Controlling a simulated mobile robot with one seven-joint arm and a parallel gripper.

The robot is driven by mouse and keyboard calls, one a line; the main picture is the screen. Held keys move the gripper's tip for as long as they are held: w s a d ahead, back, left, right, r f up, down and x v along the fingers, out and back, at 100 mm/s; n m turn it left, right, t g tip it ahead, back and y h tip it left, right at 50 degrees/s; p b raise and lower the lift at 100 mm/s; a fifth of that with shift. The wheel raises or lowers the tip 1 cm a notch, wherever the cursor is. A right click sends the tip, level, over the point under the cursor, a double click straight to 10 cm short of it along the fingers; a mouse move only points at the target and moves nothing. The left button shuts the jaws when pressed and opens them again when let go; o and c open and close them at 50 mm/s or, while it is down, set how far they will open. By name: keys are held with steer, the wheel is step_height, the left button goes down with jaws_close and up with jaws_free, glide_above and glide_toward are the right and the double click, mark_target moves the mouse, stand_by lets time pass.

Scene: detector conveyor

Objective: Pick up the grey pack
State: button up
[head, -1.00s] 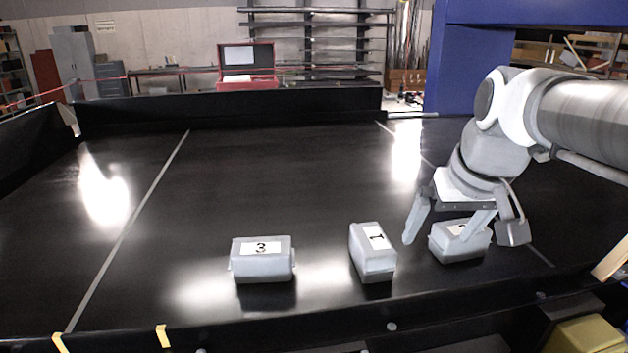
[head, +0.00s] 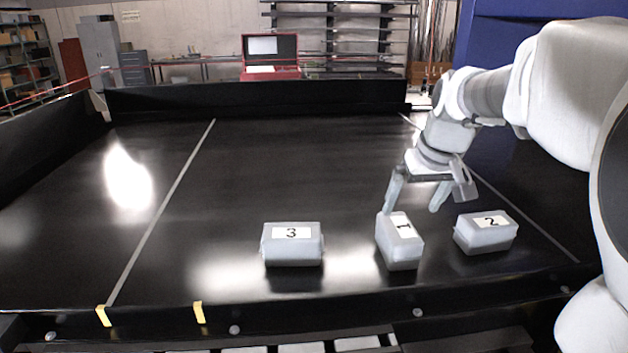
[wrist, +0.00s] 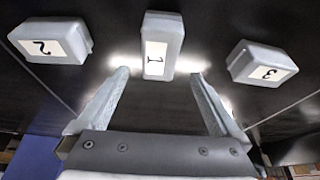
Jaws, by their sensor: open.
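Three grey packs with white number labels lie on the black conveyor. Pack 3 (head: 292,246) is at the left, pack 1 (head: 392,256) in the middle and pack 2 (head: 485,240) at the right. My gripper (head: 412,210) is open and empty, its fingers pointing down just behind and above pack 1. In the wrist view, pack 1 (wrist: 160,62) lies ahead of the fingertips, roughly centred between them (wrist: 160,75). Pack 2 (wrist: 50,42) shows at the upper left there and pack 3 (wrist: 261,65) at the right. I cannot tell whether a fingertip touches pack 1.
The black conveyor (head: 270,170) is clear behind and left of the packs. Low black walls bound its back and left. Its front rail carries yellow tape marks (head: 199,312). A red toolbox (head: 270,57) stands beyond the back wall.

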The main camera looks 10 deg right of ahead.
mark_target(400, 227)
steer(key=x, duration=0.7)
steer(key=shift+w+f+p, duration=0.25)
steer(key=shift+f+p, duration=0.1)
steer(key=p+x, duration=0.1)
steer(key=x, duration=0.2)
steer(key=shift+w+f, duration=0.3)
steer(key=shift+w, duration=0.05)
steer(key=shift+w+f, duration=0.25)
steer(key=shift+f, duration=0.35)
steer(key=shift+f+b, duration=0.25)
steer(key=shift+b, duration=0.05)
steer(key=shift+r, duration=0.1)
jaws_close()
steer(key=shift+r, duration=0.1)
